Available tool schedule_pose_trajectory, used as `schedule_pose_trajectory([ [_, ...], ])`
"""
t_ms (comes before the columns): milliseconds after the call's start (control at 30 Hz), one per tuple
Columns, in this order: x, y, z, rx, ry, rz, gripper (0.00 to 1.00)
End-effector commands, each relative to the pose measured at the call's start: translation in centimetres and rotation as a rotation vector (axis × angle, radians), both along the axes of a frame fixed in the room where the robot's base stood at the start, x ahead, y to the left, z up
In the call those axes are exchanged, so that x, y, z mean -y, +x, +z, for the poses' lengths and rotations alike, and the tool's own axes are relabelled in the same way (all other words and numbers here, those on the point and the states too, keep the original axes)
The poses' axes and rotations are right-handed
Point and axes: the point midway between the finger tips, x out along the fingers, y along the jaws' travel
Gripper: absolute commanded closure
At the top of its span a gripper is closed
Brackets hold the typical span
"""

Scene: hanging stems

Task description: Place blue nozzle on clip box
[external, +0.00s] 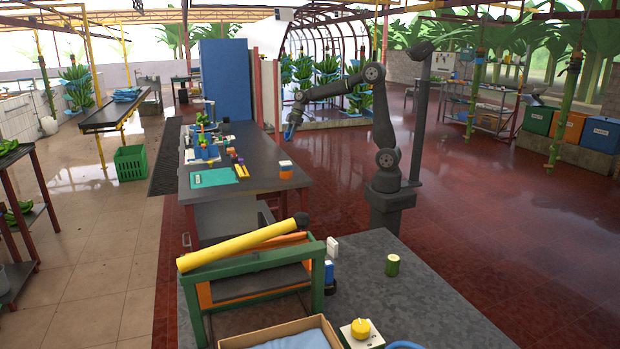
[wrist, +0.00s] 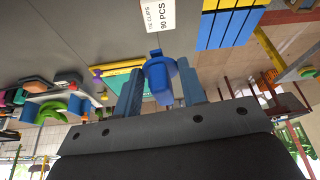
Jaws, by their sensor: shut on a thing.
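The blue nozzle (wrist: 160,78) is between the two fingers of my gripper (wrist: 160,88) in the wrist view, and the fingers are shut on it. In the external view my gripper (external: 290,131) hangs in the air above the right edge of the dark workbench, and its jaws are too small to make out there. The clip box, white and orange (external: 286,169), sits on the bench near that edge, below my gripper. Its white label with "CLIPS 90 PCS" (wrist: 158,15) shows at the top of the wrist view, apart from the nozzle.
A teal mat (external: 213,178) and yellow bars (external: 241,171) lie on the bench left of the clip box. Small tools and a blue holder (external: 207,150) stand farther back. The bench (external: 260,150) is bare around the box. A green-framed stand (external: 318,280) is in the foreground.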

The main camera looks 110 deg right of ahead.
Motion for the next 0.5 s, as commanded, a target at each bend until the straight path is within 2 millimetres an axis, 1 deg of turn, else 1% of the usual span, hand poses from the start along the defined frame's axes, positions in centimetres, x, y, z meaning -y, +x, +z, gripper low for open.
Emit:
schedule_pose_trajectory([
  [33, 1.1, -1.9, 0.1, 0.001, 0.0, -0.033, 0.84],
  [100, 2.0, -3.9, 0.0, 0.003, 0.0, -0.065, 0.84],
  [233, 3.2, -6.7, -0.1, 0.004, 0.0, -0.108, 0.84],
  [300, 3.5, -7.7, -0.1, 0.004, 0.0, -0.125, 0.84],
  [367, 3.7, -8.2, -0.2, 0.004, 0.0, -0.132, 0.84],
  [433, 3.6, -8.1, -0.4, 0.004, 0.0, -0.135, 0.84],
  [500, 3.2, -7.4, -1.0, 0.003, 0.001, -0.134, 0.84],
])
